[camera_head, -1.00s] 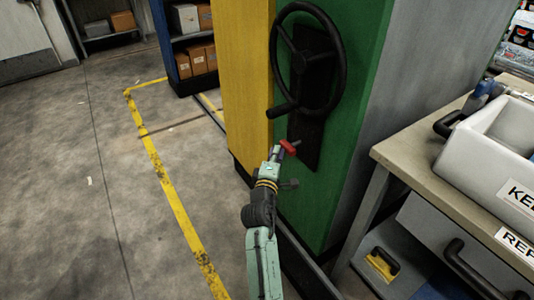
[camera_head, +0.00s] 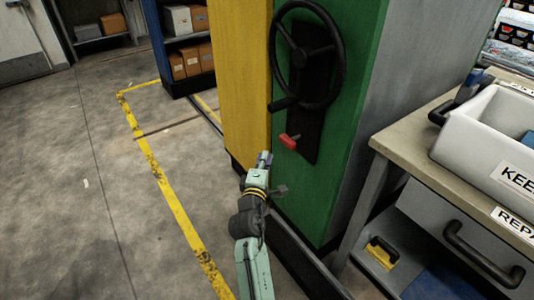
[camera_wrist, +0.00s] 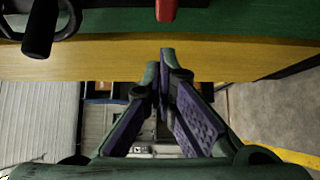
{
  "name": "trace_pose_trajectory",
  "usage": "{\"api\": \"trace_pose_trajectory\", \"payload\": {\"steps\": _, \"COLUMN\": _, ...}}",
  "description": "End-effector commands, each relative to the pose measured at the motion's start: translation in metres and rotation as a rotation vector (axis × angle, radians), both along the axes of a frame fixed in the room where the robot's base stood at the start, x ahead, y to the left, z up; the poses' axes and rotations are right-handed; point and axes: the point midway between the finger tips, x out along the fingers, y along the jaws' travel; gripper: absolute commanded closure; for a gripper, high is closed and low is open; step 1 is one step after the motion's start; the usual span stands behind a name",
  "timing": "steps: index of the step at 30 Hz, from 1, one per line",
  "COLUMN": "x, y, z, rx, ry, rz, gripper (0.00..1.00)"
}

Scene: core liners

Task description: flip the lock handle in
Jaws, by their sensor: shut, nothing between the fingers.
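The red lock handle (camera_head: 290,141) sits on a dark plate on the green cabinet face, below the black handwheel (camera_head: 308,55). It now points toward the left, toward the yellow side panel. In the wrist view the red handle (camera_wrist: 166,10) shows at the top edge, partly cut off. My gripper (camera_head: 265,158) is below and left of the handle, in front of the yellow panel's edge, apart from the handle. In the wrist view my gripper (camera_wrist: 167,62) has its fingertips together with nothing between them.
A workbench (camera_head: 405,135) with a white bin (camera_head: 485,140) stands at the right. The yellow panel (camera_head: 247,90) adjoins the green face at the left. Open floor with a yellow line (camera_head: 165,190) lies to the left. A blue shelf (camera_head: 180,45) with boxes stands behind.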

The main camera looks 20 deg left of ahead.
Motion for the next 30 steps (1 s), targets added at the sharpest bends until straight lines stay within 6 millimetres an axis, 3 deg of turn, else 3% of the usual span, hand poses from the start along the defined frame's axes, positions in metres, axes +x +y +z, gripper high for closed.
{"api": "trace_pose_trajectory", "payload": {"steps": 3, "x": -0.028, "y": -0.004, "z": -0.004, "rx": 0.000, "ry": 0.002, "rz": 0.000, "gripper": 1.00}}
{"api": "trace_pose_trajectory", "payload": {"steps": 10, "x": -0.059, "y": -0.007, "z": -0.003, "rx": 0.000, "ry": 0.002, "rz": 0.000, "gripper": 1.00}}
{"api": "trace_pose_trajectory", "payload": {"steps": 30, "x": -0.065, "y": -0.006, "z": 0.002, "rx": 0.007, "ry": -0.003, "rz": 0.004, "gripper": 1.00}}
